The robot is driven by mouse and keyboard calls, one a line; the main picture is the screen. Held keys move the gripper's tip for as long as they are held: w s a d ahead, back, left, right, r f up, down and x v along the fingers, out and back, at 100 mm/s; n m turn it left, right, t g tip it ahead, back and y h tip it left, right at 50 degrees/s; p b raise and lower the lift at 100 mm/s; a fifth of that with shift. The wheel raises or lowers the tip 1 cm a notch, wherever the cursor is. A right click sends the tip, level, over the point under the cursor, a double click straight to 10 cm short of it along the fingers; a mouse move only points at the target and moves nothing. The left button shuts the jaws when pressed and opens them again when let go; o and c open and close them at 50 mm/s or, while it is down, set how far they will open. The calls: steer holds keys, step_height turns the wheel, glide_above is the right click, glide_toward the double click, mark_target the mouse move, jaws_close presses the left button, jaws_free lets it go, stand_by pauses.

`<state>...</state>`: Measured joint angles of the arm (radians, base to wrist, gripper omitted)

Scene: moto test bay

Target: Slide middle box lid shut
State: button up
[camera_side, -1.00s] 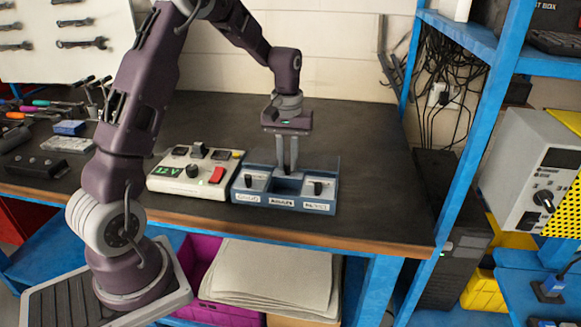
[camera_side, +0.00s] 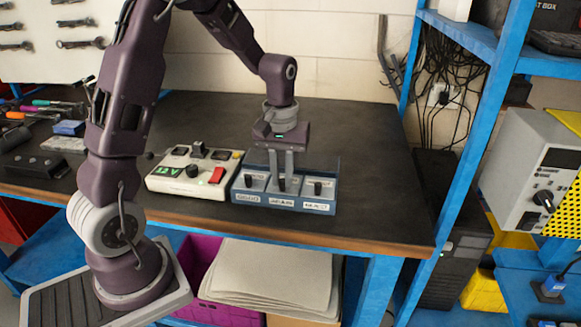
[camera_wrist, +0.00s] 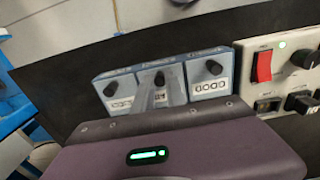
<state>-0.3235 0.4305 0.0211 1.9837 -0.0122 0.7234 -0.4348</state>
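The blue three-part box unit (camera_side: 335,190) stands near the bench's front edge. Its middle lid (camera_side: 272,187) covers the middle compartment, and its dark knob (camera_side: 282,184) is level with the left knob (camera_side: 248,183) and right knob (camera_side: 318,188). The middle knob also shows in the wrist view (camera_wrist: 160,79), in line with its neighbours. My gripper (camera_side: 281,177) points down over the middle box, with its fingers apart and a visible gap between them. The knob appears between or just in front of the fingertips; contact cannot be told.
A cream control panel (camera_side: 165,184) with a red switch and knobs stands close on the left of the unit. The bench top (camera_side: 375,150) is clear to the right and behind. A blue shelf post (camera_side: 465,150) rises beyond the bench's right end.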

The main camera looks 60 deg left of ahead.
mark_target(282, 180)
steer(key=o, duration=0.3)
steer(key=shift+d, duration=0.1)
steer(key=shift+r, duration=3.5)
steer(key=s+d+r+m+t, duration=0.2)
steer(key=s+d+r+m, duration=0.2)
steer(key=s+d+r, duration=0.35)
steer(key=s+d+m+t, duration=0.1)
steer(key=s, duration=0.3)
steer(key=s+d+m+t, duration=0.1)
steer(key=s+d+m, duration=0.1)
steer(key=s, duration=0.2)
steer(key=s+d+m+t, duration=0.1)
steer(key=s+m, duration=0.1)
steer(key=s, duration=0.2)
steer(key=shift+s+d+t, duration=0.15)
steer(key=shift+t, duration=0.15)
